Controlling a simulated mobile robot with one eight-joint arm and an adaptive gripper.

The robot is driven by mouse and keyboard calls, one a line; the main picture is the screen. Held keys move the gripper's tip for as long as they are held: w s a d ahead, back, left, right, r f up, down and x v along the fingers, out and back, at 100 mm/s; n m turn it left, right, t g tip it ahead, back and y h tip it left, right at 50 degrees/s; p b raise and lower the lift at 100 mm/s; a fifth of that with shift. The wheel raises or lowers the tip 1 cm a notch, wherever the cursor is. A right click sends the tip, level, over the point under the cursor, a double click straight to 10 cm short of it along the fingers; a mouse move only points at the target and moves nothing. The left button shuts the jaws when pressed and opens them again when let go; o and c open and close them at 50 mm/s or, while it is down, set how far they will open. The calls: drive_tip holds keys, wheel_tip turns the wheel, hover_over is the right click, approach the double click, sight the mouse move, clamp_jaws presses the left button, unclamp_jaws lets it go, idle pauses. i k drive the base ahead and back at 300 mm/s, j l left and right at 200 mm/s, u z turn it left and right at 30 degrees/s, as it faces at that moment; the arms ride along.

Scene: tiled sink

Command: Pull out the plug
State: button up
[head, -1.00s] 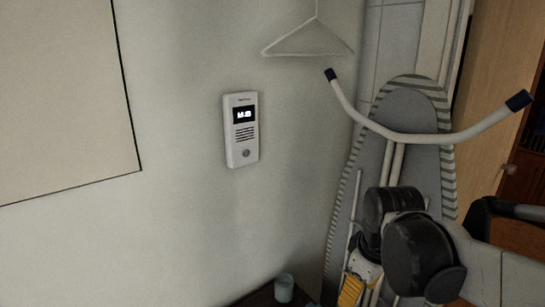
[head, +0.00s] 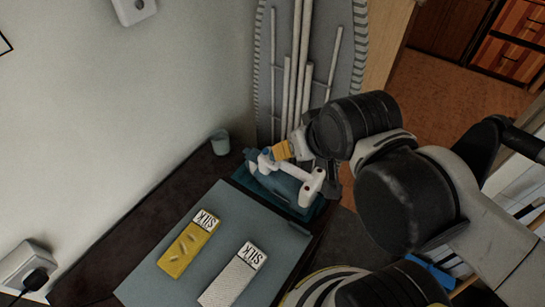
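The black plug (head: 36,280) sits in a white wall socket (head: 24,262) at the lower left of the head view. Its dark cord drops out of the bottom of the picture. My gripper (head: 328,182) is at the far end of my arm, right of centre, well apart from the plug. It is dark, small and partly covered by my arm, so I cannot make out its fingers or whether they hold anything. White, blue and yellow parts lie close beside it.
A dark counter (head: 130,225) runs along the wall. A grey board (head: 145,285) on it bears a yellow SILK pack (head: 185,255) and a white SILK pack (head: 230,280). A cup (head: 220,142) stands behind. An ironing board (head: 265,75) leans at the back.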

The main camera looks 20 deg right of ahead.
sight(37, 278)
drive_tip(key=u, duration=2.1)
